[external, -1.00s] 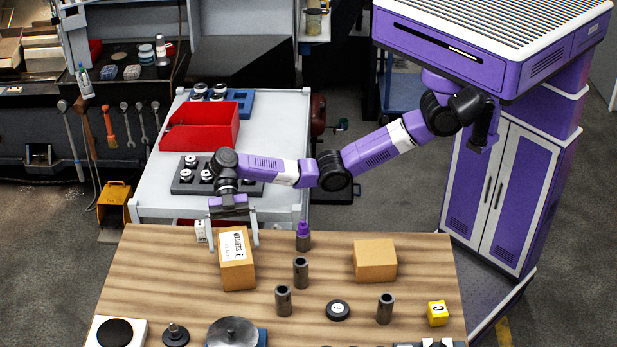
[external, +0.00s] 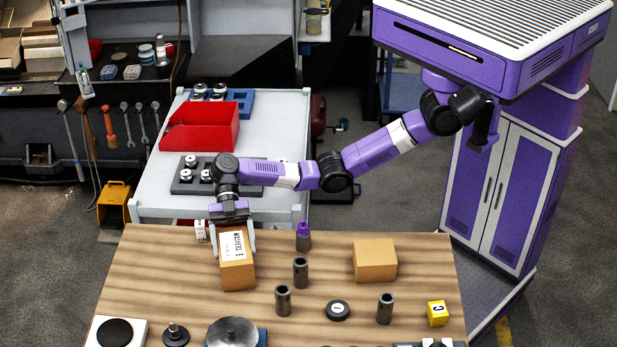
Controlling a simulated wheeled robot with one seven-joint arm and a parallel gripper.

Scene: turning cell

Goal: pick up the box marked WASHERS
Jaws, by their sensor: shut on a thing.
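The box marked WASHERS (external: 237,271) is a brown carton with a white label on its top, at the back left of the wooden table. My gripper (external: 234,248) points down over it from the back. Its two fingers are shut on the left and right sides of the box, near its far end. The box appears to rest on the table. The fingers partly cover the far end of the box.
A plain brown box (external: 375,261) stands to the right. Metal cylinders (external: 301,272), a purple-capped bottle (external: 303,237), a black disc (external: 338,310) and a yellow cube (external: 437,313) stand around.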

